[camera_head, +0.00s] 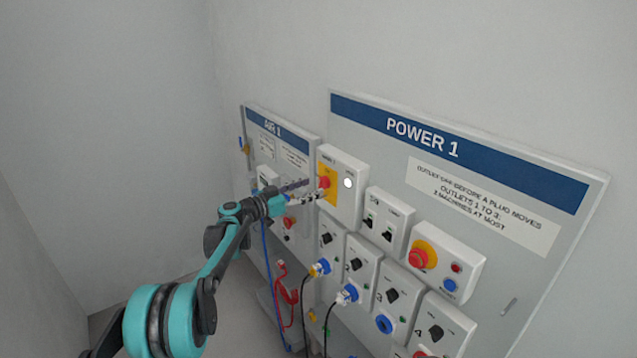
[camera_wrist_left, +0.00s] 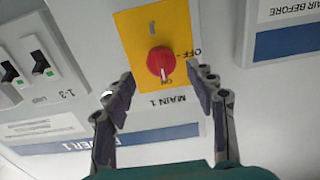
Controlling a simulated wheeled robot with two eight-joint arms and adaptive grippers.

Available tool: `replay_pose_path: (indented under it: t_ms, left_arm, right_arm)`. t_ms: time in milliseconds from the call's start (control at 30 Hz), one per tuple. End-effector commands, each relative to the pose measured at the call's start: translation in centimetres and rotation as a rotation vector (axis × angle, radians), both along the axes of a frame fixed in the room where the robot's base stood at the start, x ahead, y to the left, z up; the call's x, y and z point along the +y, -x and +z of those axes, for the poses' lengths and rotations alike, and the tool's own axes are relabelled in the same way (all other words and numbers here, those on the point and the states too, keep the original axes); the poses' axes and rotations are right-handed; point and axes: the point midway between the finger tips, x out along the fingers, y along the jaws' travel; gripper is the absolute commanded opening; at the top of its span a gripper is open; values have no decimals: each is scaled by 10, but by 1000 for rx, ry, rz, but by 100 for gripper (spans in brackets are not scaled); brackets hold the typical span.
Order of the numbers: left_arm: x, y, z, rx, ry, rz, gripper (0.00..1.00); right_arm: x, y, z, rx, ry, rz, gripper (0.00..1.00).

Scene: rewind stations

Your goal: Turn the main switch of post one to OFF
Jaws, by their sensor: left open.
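The main switch is a red rotary knob (camera_wrist_left: 160,62) on a yellow plate (camera_wrist_left: 140,30) marked MAIN 1. In the head view the knob (camera_head: 324,183) is on the white box left of the POWER 1 board's centre. A pale mark on the knob points toward the lower edge of the wrist picture, and OFF is printed to its right there. My left gripper (camera_wrist_left: 160,80) is open, its fingertips just short of the knob on either side. In the head view the left gripper (camera_head: 308,192) is in front of the switch box. Whether it touches the knob is unclear. My right gripper is not in view.
A white round lamp (camera_head: 348,183) is beside the switch. Two breakers (camera_head: 378,226) and a red emergency button (camera_head: 418,258) are to the right. Outlets with plugs and cables are below. The AIR 1 board (camera_head: 262,125) is at the left.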

Motion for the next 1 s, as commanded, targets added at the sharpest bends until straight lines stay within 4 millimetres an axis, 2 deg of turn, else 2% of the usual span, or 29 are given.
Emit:
replay_pose_path:
  t_ms: [100, 233, 600, 800, 1000]
  left_arm:
    - [-17, -12, 0, 1, 1, -1, 56]
    - [-28, -21, 0, 1, 0, 0, 56]
    - [-34, -25, 0, 1, 0, 1, 56]
    - [-34, -25, 0, 1, 0, 1, 6]
    - [-34, -25, 1, 5, 2, 2, 6]
  right_arm:
    - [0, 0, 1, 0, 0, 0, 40]
    - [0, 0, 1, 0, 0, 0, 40]
    - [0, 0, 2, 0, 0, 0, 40]
    - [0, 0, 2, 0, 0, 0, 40]
    - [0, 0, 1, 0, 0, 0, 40]
